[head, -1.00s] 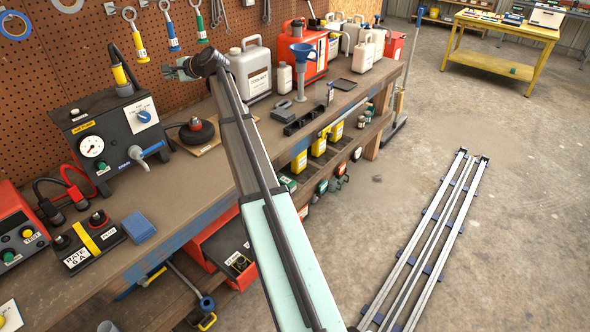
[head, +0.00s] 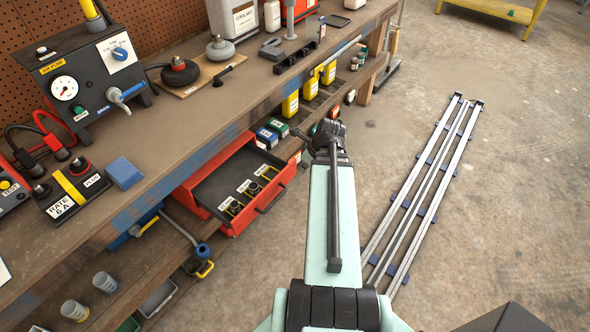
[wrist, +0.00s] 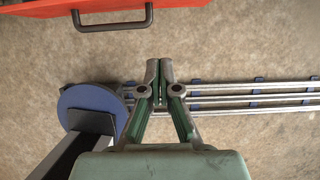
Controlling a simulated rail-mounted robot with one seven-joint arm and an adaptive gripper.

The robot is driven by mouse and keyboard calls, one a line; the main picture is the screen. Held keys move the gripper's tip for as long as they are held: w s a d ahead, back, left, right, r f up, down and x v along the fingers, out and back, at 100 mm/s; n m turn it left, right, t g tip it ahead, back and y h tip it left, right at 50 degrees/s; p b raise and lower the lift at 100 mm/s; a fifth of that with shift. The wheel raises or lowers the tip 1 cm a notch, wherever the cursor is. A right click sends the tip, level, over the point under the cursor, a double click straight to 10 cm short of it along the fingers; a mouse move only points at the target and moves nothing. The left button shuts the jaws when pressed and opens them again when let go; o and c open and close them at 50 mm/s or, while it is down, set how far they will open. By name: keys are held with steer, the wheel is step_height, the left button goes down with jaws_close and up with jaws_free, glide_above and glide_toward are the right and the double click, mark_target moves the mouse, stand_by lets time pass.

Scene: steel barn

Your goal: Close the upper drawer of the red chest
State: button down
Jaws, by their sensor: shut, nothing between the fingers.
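The upper drawer (head: 283,180) of the red chest stands pulled out from under the workbench in the head view. Its grey inside holds several dark round parts with white labels, and a dark bar handle (head: 272,200) is on its front. The chest body is mostly hidden under the bench. In the wrist view the red drawer front (wrist: 200,5) crosses the top edge, with its handle (wrist: 112,24) at upper left. My gripper (wrist: 159,68) is shut and empty, in front of the drawer and apart from it. In the head view its fingers are largely hidden behind my wrist.
The wooden workbench (head: 190,125) runs along the left, with a lower shelf of yellow bottles (head: 290,106) and small containers. Floor rails (head: 420,190) lie to the right; the concrete floor between is mostly clear.

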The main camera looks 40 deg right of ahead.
steer(key=p, duration=0.1)
glide_toward(283, 179)
step_height(283, 179, down, 3)
steer(key=s, duration=0.3)
steer(key=shift+w+a+f+p, duration=0.15)
steer(key=shift+w+p, duration=0.25)
steer(key=shift+w, duration=0.7)
steer(key=shift+w+a+f+p, duration=0.15)
steer(key=shift+w+p, duration=0.2)
steer(key=shift+w, duration=0.75)
